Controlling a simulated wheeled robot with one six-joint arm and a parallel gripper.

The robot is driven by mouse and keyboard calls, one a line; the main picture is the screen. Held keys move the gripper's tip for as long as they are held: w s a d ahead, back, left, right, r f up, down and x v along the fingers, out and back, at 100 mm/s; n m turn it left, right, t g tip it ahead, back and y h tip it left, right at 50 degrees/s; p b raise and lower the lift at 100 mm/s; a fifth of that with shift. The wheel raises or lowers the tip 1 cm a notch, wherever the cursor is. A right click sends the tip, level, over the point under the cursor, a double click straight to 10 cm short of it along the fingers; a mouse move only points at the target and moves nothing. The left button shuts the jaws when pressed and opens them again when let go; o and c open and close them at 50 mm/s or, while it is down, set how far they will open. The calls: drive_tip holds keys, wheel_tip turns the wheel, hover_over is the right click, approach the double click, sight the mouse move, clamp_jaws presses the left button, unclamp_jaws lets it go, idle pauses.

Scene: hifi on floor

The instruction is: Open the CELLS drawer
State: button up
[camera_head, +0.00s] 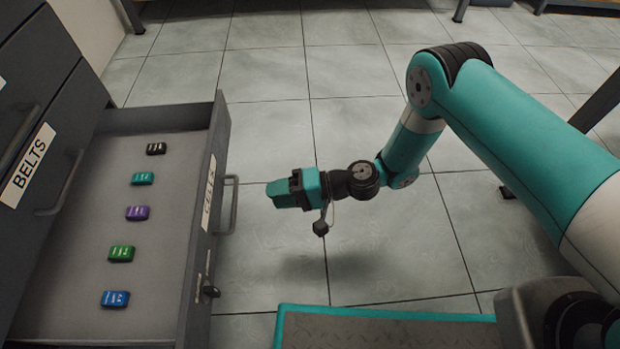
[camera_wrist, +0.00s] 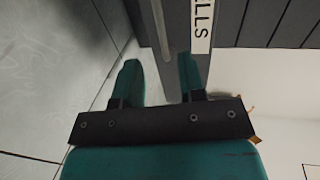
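The CELLS drawer (camera_head: 160,119) is pulled well out from its dark grey cabinet, with its inside showing. Its front carries a white CELLS label (camera_head: 208,193) and a grey bar handle (camera_head: 232,205). My gripper (camera_head: 275,195) is to the right of the handle, with a visible gap between them. In the wrist view, the two teal fingers of my gripper (camera_wrist: 162,78) are apart with nothing between them. The handle (camera_wrist: 160,30) shows beyond the fingertips, beside the partly visible label (camera_wrist: 202,25).
Several small coloured blocks (camera_head: 137,213) lie in a row inside the drawer. A closed drawer labelled BELTS (camera_head: 28,165) sits above it. A small dark lock or knob (camera_head: 210,291) is low on the drawer front. The tiled floor (camera_head: 270,130) right of the drawer is clear.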

drive_tip(key=s+p+v, duration=0.1)
drive_tip(key=p+v, duration=0.1)
drive_tip(key=v, duration=0.4)
drive_tip(key=shift+w+d, duration=0.45)
drive_tip(key=shift+w, duration=0.05)
drive_tip(key=d+r+n+g+h+p, duration=0.1)
drive_tip(key=d+r+n+h+p, duration=0.15)
drive_tip(key=r, duration=1.05)
drive_tip(key=d+r+n+h+p, duration=0.1)
drive_tip(key=r+n+h+p, duration=0.15)
drive_tip(key=r, duration=1.05)
drive_tip(key=s+d+r+t+h+p, duration=0.2)
drive_tip(key=s+d+r+h, duration=0.1)
drive_tip(key=s+d+r, duration=0.5)
drive_tip(key=s+d+r+t+h+p, duration=0.1)
drive_tip(key=s+d+r+h+p, duration=0.15)
drive_tip(key=s+d+r, duration=0.55)
wheel_tip(320, 180, up, 40)
drive_tip(key=w+a+p, duration=0.2)
drive_tip(key=w+p, duration=0.1)
drive_tip(key=p, duration=3.4)
drive_tip(key=shift+f+h, duration=0.2)
drive_tip(key=shift+h, duration=0.15)
